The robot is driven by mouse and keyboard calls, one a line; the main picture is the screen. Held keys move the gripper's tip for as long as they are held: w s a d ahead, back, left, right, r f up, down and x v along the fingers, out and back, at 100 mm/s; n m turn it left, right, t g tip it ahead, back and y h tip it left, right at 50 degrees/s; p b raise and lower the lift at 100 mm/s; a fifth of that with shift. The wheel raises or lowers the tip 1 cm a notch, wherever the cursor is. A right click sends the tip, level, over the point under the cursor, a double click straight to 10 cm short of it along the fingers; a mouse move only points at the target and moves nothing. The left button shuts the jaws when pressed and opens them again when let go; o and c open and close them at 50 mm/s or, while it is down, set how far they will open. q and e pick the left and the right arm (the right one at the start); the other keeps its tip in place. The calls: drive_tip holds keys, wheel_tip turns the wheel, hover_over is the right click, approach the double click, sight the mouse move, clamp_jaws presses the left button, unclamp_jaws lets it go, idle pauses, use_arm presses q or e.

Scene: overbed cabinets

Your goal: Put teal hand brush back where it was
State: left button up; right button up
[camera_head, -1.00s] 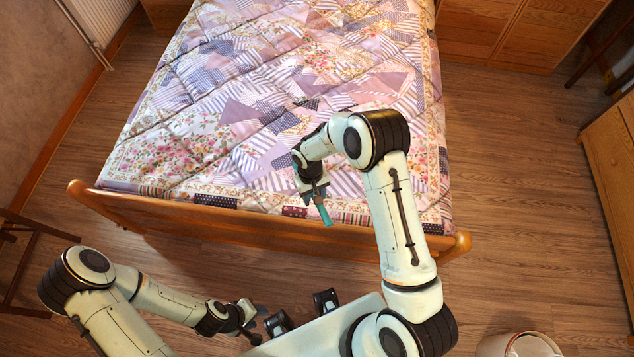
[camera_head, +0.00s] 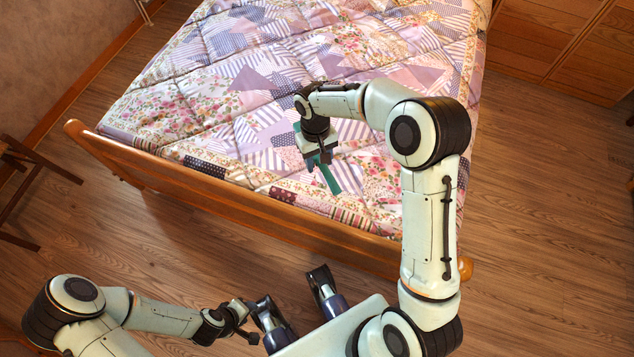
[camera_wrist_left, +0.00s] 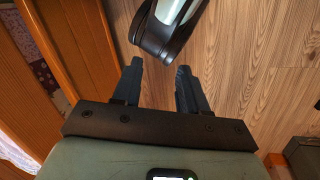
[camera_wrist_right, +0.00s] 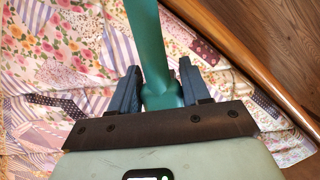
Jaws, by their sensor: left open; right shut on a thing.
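The teal hand brush (camera_head: 328,176) is held in my right gripper (camera_head: 320,158), above the foot end of the quilted bed (camera_head: 250,110). In the right wrist view the brush's teal shaft (camera_wrist_right: 150,45) rises from between the dark fingers (camera_wrist_right: 155,92), which are shut on it. A bit of teal also shows on the other side of the gripper in the head view. Whether the brush touches the quilt I cannot tell. My left gripper (camera_wrist_left: 157,88) is open and empty, low in front of the footboard; in the head view it is small at the bottom (camera_head: 247,325).
The wooden footboard (camera_head: 230,205) runs across between my base and the mattress. Wooden cabinets (camera_head: 560,45) stand at the far right. A dark wooden stand (camera_head: 22,185) is at the left edge. Floor (camera_head: 520,220) to the right of the bed is clear.

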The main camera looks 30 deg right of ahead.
drive_tip(key=f+b, duration=0.2)
drive_tip(key=f, duration=0.2)
drive_tip(key=d+f+b, duration=0.1)
drive_tip(key=f+b, duration=0.2)
drive_tip(key=f, duration=0.1)
drive_tip(key=d+f+b, duration=0.1)
drive_tip(key=f+b, duration=0.2)
drive_tip(key=f, duration=0.2)
drive_tip(key=shift+s+d, duration=0.25)
drive_tip(key=shift+s, duration=0.05)
drive_tip(key=shift+f, duration=0.4)
use_arm(q)
drive_tip(key=w+a+f, duration=0.2)
drive_tip(key=f, duration=0.4)
drive_tip(key=w+a+f+t+y+b, duration=0.1)
drive_tip(key=w+a+f, duration=0.1)
drive_tip(key=f, duration=0.4)
drive_tip(key=shift+w+a+f+n, duration=0.15)
drive_tip(key=shift+w+f+n, duration=0.15)
drive_tip(key=shift+w+n, duration=0.15)
use_arm(e)
drive_tip(key=shift+f, duration=2)
use_arm(q)
drive_tip(key=shift+f, duration=0.1)
use_arm(e)
drive_tip(key=shift+f, duration=0.1)
drive_tip(key=o, duration=1)
drive_tip(key=shift+f, duration=0.1)
use_arm(q)
drive_tip(key=shift+s, duration=0.15)
